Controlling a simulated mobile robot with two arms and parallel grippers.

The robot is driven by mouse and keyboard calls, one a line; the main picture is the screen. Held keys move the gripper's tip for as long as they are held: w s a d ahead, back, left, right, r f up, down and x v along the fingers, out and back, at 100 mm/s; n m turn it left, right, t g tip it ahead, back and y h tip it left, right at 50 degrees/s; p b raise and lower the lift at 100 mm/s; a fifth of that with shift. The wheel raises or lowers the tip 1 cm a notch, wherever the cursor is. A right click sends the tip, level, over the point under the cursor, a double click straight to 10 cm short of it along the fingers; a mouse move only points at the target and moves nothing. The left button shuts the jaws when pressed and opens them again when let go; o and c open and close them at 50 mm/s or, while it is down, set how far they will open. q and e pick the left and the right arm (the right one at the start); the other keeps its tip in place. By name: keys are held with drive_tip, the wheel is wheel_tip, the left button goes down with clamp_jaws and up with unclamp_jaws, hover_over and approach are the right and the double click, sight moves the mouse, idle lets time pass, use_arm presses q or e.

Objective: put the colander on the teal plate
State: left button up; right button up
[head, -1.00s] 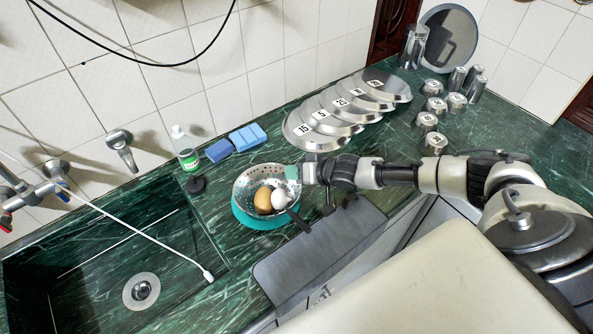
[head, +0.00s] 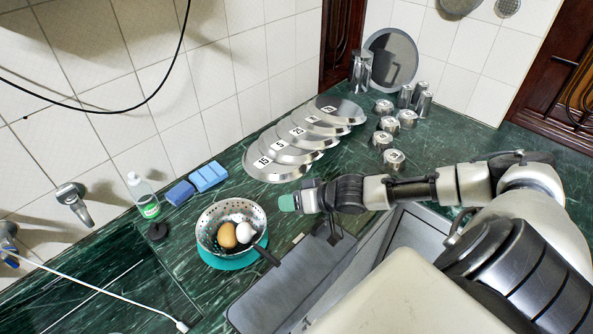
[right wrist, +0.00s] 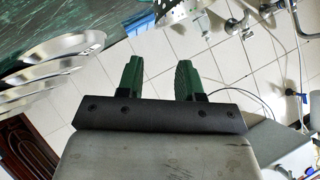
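The metal colander (head: 208,232) sits over the teal plate (head: 236,263), whose rim shows below it. It appears to rest on the plate, slightly off centre toward the back. A brown egg and a white egg-like item lie in the colander. My right gripper (head: 288,203) is to the right of the colander, apart from it. In the right wrist view its two green-padded fingers (right wrist: 160,80) are spread with nothing between them. Part of the colander (right wrist: 178,10) shows at the top of that view. My left gripper is not in view.
Several numbered metal lids (head: 270,172) lie behind my right gripper. Blue sponges (head: 208,176) and a bottle (head: 143,195) stand behind the colander. Several metal canisters (head: 393,158) stand at right.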

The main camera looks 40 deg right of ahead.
drive_tip(key=shift+v, duration=0.75)
